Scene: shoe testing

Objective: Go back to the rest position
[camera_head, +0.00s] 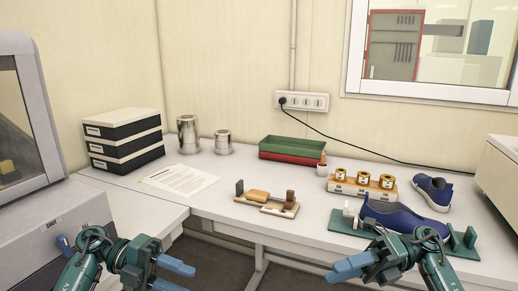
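My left gripper (180,276) is at the lower left, in front of the table's front edge. Its two blue fingers are apart with nothing seen between them; the lower finger is partly cut off by the frame. My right gripper (338,268) is at the lower right, in front of the green fixture (465,243) that holds a blue shoe (405,217). Its two blue fingers lie against each other, with nothing seen held. Its wrist hides part of the fixture's front.
The white table (215,192) carries a wooden block fixture (266,203), weights in a wooden stand (362,187), another blue shoe (433,190), green and red trays (292,150), metal cans (188,134), a paper sheet (180,180) and stacked boxes (124,140). A grey machine (50,235) stands left.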

